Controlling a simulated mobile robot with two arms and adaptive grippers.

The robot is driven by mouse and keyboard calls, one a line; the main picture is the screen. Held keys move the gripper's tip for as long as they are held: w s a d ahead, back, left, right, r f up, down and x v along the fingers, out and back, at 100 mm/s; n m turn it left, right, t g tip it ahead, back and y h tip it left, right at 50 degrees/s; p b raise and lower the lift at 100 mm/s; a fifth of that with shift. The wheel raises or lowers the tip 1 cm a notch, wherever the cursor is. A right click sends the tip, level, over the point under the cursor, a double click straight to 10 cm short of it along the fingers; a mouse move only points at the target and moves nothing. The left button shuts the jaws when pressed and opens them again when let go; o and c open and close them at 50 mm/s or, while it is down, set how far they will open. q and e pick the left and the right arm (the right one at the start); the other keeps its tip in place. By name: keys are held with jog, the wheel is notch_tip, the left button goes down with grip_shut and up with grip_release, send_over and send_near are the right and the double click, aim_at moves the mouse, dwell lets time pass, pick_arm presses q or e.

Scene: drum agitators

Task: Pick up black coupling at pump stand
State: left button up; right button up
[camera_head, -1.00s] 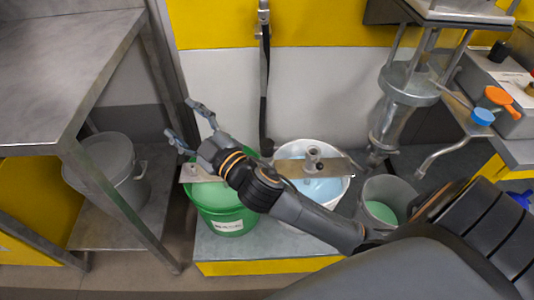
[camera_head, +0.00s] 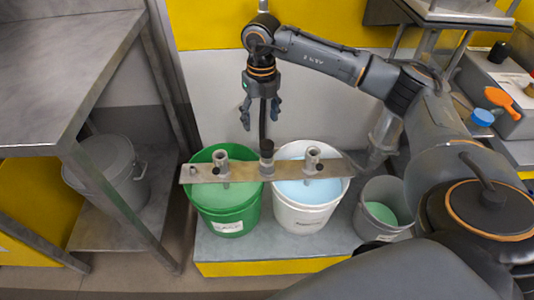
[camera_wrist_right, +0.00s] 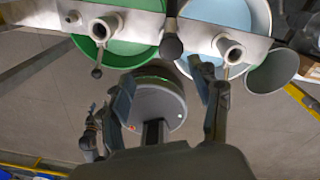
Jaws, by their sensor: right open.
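In the wrist view the coupling (camera_wrist_right: 172,47) appears just beyond and between the fingertips.
The bar lies across a green bucket (camera_head: 227,221) and a white bucket (camera_head: 304,219). Two upright metal stubs stand on the bar. A grey bucket (camera_head: 372,222) stands to the right. A metal table (camera_head: 60,80) is at the left. An orange-handled part (camera_head: 502,101) is at the right.

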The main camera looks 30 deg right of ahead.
aim_at(264, 143)
jog(key=f, duration=0.5)
jog(key=d+f+b, duration=0.1)
jog(key=f, duration=0.1)
jog(key=shift+s+f, duration=0.1)
jog(key=shift+f, duration=0.3)
jog(key=shift+s+d+f, duration=0.1)
jog(key=shift+s+f, duration=0.05)
jog(key=shift+f, duration=1.3)
jog(key=shift+s+d+f, duration=0.1)
jog(key=shift+f, duration=1.3)
pick_arm(q)
jog(key=r, duration=0.1)
jog(key=w+r, duration=0.1)
jog(key=r, duration=0.1)
jog(key=w+r, duration=0.1)
jog(key=shift+d+r, duration=0.15)
jog(key=shift+r, duration=0.25)
pick_arm(e)
grip_shut()
